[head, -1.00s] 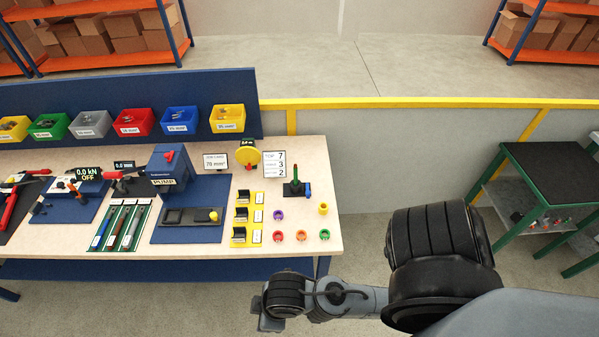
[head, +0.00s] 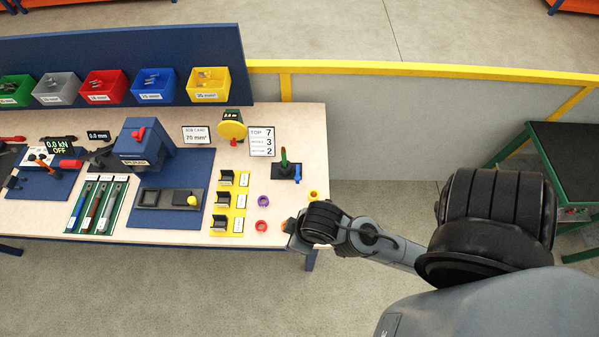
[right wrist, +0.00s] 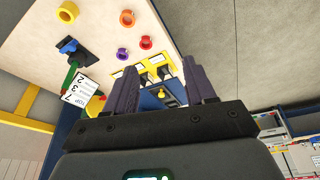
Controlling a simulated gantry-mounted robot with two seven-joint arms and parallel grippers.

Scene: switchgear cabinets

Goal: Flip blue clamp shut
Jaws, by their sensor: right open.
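A small blue piece (head: 298,172), which looks like the blue clamp, stands at the right of a black base near the table's right end, beside an upright green handle (head: 284,157) with a red tip. It is too small to tell how its lever sits. The right wrist view shows this fixture (right wrist: 70,46) at upper left, outside my fingers. My right gripper (head: 291,238) is at the table's front right corner, in front of the fixture and apart from it. In the right wrist view my gripper (right wrist: 160,72) is open and empty. My left gripper is not in view.
A purple ring (head: 264,200), a red ring (head: 261,226) and a yellow ring (head: 313,195) lie near the clamp. A card (head: 262,141) and a yellow dial (head: 232,128) stand behind.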

